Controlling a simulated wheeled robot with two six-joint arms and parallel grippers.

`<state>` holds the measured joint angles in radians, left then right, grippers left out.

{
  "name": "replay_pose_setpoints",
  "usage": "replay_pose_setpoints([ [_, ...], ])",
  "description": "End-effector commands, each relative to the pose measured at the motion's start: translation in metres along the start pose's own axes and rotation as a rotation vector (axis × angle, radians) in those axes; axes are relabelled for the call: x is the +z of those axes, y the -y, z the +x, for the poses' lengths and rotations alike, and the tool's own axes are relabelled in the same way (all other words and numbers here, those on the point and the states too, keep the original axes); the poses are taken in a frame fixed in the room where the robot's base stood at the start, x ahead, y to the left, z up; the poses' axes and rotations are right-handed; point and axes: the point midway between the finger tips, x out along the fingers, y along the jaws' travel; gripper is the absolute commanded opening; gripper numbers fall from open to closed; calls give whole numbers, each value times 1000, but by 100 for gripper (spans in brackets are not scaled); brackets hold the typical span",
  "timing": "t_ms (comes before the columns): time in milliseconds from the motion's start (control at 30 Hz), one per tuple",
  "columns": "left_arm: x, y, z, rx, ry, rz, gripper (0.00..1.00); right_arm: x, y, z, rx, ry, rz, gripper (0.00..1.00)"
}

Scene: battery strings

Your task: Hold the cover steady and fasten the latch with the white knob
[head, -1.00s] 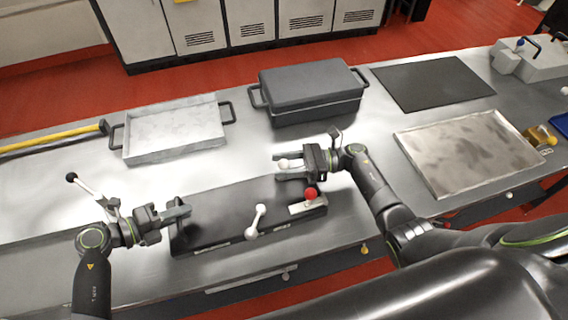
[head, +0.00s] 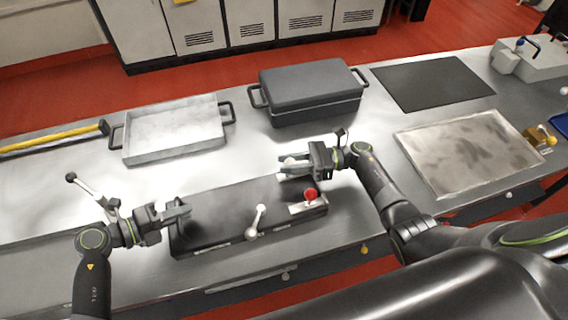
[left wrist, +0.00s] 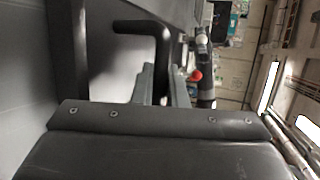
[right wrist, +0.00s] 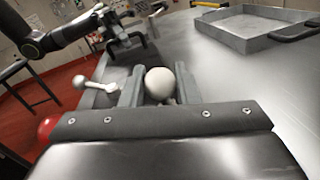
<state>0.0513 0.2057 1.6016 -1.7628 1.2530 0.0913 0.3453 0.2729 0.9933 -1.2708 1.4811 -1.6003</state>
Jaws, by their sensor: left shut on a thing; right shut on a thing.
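The long dark cover (head: 225,214) lies on the table in front of me. My left gripper (head: 184,212) is at its left end, shut on a black handle (left wrist: 162,55) that passes between the fingers in the left wrist view. My right gripper (head: 290,169) is above the cover's back right part, shut on a white knob (right wrist: 160,84); the fingers lie on both sides of it. The knob's stem is mostly hidden. A second white-ended lever (head: 257,221) stands at the cover's front edge, and it also shows in the right wrist view (right wrist: 97,85).
A red knob (head: 311,194) on a pale plate sits at the cover's right end, close to my right gripper. Behind are a grey tray (head: 172,151) and a dark lidded case (head: 312,112). A metal tray (head: 470,185) lies to the right. Bare table lies left of the cover.

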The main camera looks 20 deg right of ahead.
Motion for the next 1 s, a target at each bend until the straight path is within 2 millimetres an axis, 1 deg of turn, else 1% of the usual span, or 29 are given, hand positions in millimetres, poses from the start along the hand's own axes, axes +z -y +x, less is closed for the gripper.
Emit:
replay_pose_setpoints([
  [33,-4,-11,-1,20,-6,-12,0,-1,2,-11,-2,-5,1,0],
  [100,-4,-11,-1,20,-6,-12,0,-1,4,-18,-3,-3,0,0],
  [367,-4,-11,-1,21,-5,-11,0,0,4,-20,-3,-2,0,0],
  [400,-4,-11,-1,21,-5,-11,0,0,4,-20,-4,-2,0,33],
  [500,-4,-11,-1,21,-5,-11,0,0,4,-20,-3,-2,0,46],
  [533,-4,-11,-1,21,-5,-11,0,0,4,-19,-3,-2,0,48],
  [833,-4,-11,-1,20,-6,-12,0,0,4,-21,-3,-2,0,48],
  [933,-4,-11,-1,20,-6,-12,0,-1,4,-31,-3,-4,1,48],
  [1000,-4,-11,-1,20,-6,-12,0,-1,4,-42,-5,-4,2,48],
])
